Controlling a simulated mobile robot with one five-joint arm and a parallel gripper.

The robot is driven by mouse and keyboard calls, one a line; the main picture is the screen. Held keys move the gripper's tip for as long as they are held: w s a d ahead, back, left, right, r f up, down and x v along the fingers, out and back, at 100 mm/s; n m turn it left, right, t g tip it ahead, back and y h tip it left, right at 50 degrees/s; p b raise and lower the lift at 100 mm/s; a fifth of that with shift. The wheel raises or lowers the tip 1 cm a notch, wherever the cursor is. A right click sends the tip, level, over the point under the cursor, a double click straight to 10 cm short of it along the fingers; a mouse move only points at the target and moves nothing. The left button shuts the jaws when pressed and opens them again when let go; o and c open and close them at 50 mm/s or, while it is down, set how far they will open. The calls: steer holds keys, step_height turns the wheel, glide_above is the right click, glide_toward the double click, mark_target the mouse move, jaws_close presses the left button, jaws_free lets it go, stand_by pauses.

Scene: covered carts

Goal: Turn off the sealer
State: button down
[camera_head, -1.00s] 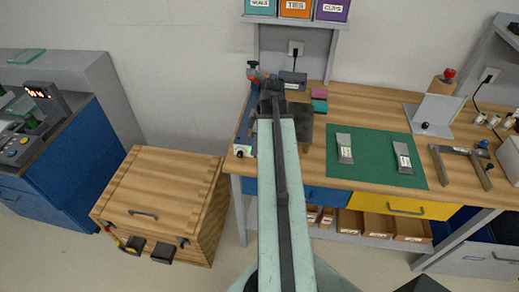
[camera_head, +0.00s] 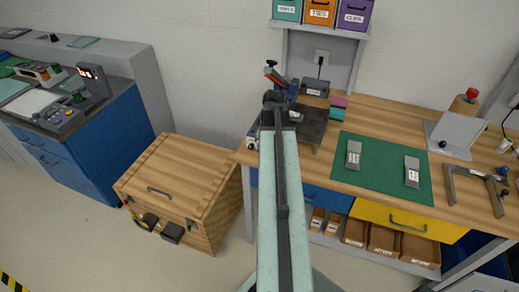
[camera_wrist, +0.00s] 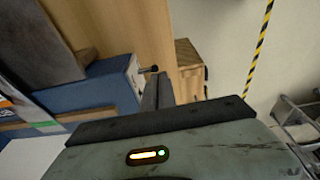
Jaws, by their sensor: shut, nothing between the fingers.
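The likely sealer is a blue bench device with a red-tipped lever (camera_head: 275,77) at the bench's left end. My arm covers part of it. Its white end face with a dark knob (camera_head: 251,144) shows left of my arm. In the wrist view the blue body (camera_wrist: 95,100) has a white end panel and a small black knob (camera_wrist: 151,69). My gripper (camera_wrist: 158,76) is shut and empty, its fingertips close to this knob; I cannot tell whether they touch. In the head view my gripper's fingers are hidden behind my arm.
A wooden chest (camera_head: 180,190) stands left of the bench. A blue cabinet (camera_head: 110,140) farther left carries a machine with a lit display (camera_head: 90,72). A green mat (camera_head: 380,170) with two grey items lies right of my arm. A black box (camera_head: 315,88) stands behind.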

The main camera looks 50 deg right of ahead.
steer(key=shift+s+f, duration=0.3)
steer(key=shift+f, duration=0.05)
steer(key=shift+s+a+f+b, duration=0.1)
steer(key=shift+s+f+b, duration=0.05)
steer(key=shift+s+b, duration=0.15)
stand_by(0.4)
steer(key=shift+w+d+r, duration=0.15)
steer(key=shift+d, duration=0.25)
steer(key=shift+w+d+r, duration=0.15)
steer(key=shift+d, duration=0.25)
steer(key=shift+s+r, duration=0.1)
steer(key=s+a+r+p, duration=0.2)
steer(key=a+r+p, duration=0.1)
steer(key=r+p, duration=0.6)
steer(key=shift+s+p, duration=0.3)
steer(key=shift+s, duration=0.05)
steer(key=shift+a, duration=0.1)
